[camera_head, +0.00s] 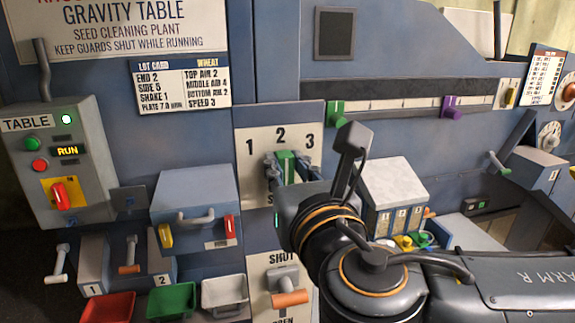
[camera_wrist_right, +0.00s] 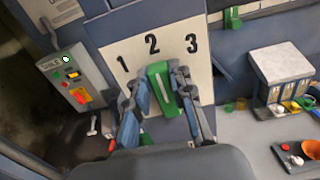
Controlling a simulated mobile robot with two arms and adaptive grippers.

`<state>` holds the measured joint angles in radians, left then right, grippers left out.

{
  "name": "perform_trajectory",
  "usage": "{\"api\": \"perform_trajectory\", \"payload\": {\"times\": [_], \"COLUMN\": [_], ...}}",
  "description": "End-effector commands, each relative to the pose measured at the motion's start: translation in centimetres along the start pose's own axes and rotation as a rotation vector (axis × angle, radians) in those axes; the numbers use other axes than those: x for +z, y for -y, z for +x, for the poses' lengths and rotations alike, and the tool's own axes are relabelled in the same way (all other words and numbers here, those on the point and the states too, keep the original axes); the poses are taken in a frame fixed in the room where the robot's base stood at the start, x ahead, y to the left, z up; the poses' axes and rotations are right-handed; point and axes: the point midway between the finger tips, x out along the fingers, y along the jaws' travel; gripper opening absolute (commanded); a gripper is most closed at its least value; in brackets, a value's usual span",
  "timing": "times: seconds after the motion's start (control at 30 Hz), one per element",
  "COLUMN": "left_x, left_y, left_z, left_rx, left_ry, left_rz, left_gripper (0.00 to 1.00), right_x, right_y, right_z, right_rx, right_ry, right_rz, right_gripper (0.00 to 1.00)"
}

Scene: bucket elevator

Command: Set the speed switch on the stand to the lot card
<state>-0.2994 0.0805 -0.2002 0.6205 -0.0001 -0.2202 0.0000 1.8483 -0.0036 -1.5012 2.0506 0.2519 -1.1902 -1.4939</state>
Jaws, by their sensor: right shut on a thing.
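The speed switch panel (camera_head: 250,122) is a white plate marked 1, 2, 3 on the stand; it also shows in the right wrist view (camera_wrist_right: 108,49). Its green handle (camera_head: 286,160) stands below the 2, and in the right wrist view the green handle (camera_wrist_right: 158,76) is also under the 2. My right gripper (camera_head: 287,168) is shut on this handle, one finger on each side. The lower part of the panel is hidden by my gripper. The lot card (camera_head: 180,85) above left reads WHEAT and SPEED 3. My left gripper is not in view.
A grey TABLE control box (camera_head: 83,150) with a lit RUN display stands at left. A hooded box with a handle (camera_head: 195,210) is left of the switch. A SHUT/OPEN lever (camera_head: 288,285) is below. A white-topped sample box (camera_head: 395,185) is close on the right.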

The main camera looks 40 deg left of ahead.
Motion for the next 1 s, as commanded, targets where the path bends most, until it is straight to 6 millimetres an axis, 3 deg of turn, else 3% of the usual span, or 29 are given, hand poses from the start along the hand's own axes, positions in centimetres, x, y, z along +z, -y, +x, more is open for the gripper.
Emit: {"api": "perform_trajectory", "payload": {"times": [0.27, 1.0], "left_x": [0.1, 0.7], "left_y": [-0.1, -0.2], "left_z": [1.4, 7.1], "left_rx": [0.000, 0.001], "left_ry": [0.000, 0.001], "left_rz": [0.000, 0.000], "left_gripper": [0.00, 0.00], "right_x": [-0.3, -0.7], "right_y": [0.3, 1.6], "right_z": [0.0, 0.1], "right_rx": [-0.001, -0.001], "right_ry": [0.002, 0.004], "right_rz": [0.087, 0.657], "right_gripper": [0.00, 0.00]}}
